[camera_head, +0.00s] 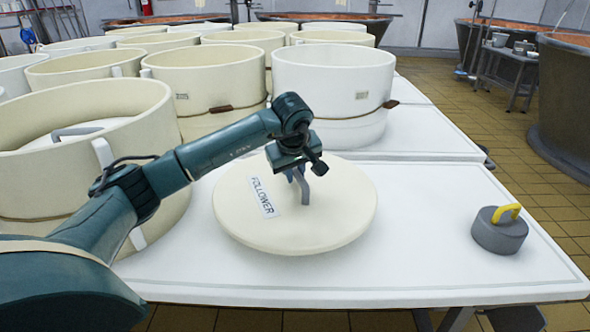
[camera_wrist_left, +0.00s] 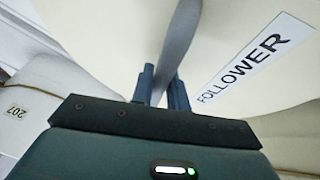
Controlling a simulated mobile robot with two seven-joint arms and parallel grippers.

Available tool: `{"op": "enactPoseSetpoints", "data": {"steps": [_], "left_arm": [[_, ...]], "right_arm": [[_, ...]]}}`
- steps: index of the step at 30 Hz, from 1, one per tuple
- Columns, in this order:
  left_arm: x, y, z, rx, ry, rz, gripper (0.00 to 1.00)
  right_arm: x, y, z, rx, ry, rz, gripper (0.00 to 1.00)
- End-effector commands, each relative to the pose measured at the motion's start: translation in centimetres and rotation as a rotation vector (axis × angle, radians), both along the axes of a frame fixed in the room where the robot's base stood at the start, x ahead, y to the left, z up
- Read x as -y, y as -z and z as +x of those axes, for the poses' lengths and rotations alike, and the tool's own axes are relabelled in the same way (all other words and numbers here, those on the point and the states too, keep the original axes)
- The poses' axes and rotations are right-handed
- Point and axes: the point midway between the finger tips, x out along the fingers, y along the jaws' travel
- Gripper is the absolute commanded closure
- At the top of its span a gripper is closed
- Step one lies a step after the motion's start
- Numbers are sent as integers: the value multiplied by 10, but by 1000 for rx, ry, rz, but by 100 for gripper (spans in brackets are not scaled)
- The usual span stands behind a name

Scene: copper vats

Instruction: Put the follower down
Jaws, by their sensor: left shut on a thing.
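The follower (camera_head: 335,215) is a round cream disc with a grey handle and a label reading FOLLOWER. In the head view it is over the white table, right of the near cream mould; I cannot tell whether it touches the table top. My left gripper (camera_head: 298,172) is above its middle, shut on the grey handle. In the left wrist view the fingers (camera_wrist_left: 162,88) close around the handle, with the follower's cream face (camera_wrist_left: 255,30) behind them. My right gripper is not in view.
The white table (camera_head: 420,262) has free room right of the follower. A grey weight with a yellow handle (camera_head: 499,232) stands near its right edge. Cream moulds (camera_head: 50,130) crowd the left and back, and a white mould (camera_head: 333,85) stands just behind the follower.

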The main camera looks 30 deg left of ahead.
Motion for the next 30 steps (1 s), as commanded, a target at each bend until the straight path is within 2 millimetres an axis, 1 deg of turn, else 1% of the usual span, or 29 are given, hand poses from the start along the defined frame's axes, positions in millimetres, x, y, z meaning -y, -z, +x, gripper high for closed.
{"op": "enactPoseSetpoints", "data": {"steps": [1, 5, 9, 13, 16, 20, 21, 28, 29, 30], "left_arm": [[0, 5, 1, 10, 0, -2, 100], [0, 12, 2, 12, 0, -1, 100], [0, 29, 1, 8, 0, -1, 100], [0, 44, 1, 10, 1, -1, 100], [0, 45, 2, 12, 0, -1, 100], [0, 44, 2, 12, 0, -1, 100], [0, 49, 0, 2, 1, 0, 83], [0, 48, 0, 2, 1, 0, 64], [0, 48, 0, 2, 1, 0, 62], [0, 48, 0, 2, 1, 0, 62]], "right_arm": [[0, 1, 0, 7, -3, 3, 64], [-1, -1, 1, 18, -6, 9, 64], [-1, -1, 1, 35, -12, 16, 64], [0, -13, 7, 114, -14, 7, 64], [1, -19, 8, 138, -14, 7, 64], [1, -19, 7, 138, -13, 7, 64], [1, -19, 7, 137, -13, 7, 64], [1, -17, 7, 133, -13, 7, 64], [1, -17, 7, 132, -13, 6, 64], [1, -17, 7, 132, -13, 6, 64]]}}
